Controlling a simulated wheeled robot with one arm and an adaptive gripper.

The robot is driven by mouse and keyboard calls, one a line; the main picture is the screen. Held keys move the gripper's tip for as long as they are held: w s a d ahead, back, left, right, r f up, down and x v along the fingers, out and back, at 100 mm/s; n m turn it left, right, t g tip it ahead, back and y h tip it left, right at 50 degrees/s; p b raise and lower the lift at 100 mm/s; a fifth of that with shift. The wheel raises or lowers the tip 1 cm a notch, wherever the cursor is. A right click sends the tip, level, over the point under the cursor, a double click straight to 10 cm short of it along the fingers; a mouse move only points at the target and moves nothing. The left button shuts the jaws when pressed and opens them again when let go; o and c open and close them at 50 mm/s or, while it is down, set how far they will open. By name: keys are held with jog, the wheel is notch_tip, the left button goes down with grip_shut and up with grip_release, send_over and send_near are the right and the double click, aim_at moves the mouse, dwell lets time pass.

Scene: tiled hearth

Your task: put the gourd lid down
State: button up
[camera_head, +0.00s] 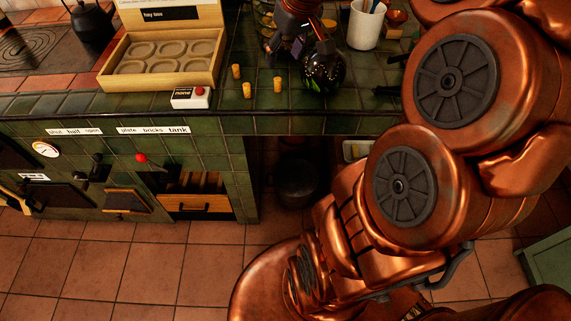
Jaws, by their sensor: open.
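A dark, rounded, speckled vessel that looks like the gourd (323,74) stands on the green tiled counter (235,122) near its front edge. My gripper (298,46) is open above the counter, just behind and to the left of the gourd. One dark finger reaches down on the left; the other is close to the gourd's top and overlaps it in the picture. I cannot make out the gourd lid: it is hidden by the gripper or too dark to tell from the gourd. Whether the gripper touches the gourd is unclear.
Several small yellow corks (247,90) stand left of the gourd. Further left are a white box with a red button (191,97) and a wooden tray with round hollows (120,78). A white mug (366,24) stands at the back right. A black kettle (92,22) is far left.

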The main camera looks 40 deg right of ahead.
jog(key=s+a+f+n+g, duration=0.1)
jog(key=s+a+f+g, duration=0.3)
jog(key=s+a, duration=0.75)
jog(key=s+a+f, duration=0.3)
jog(key=s, duration=0.2)
jog(key=s+a+f+g, duration=0.1)
jog(key=s+a+f, duration=0.2)
jog(key=s, duration=0.3)
jog(key=shift+s+f+h, duration=0.3)
jog(key=shift+f, duration=0.1)
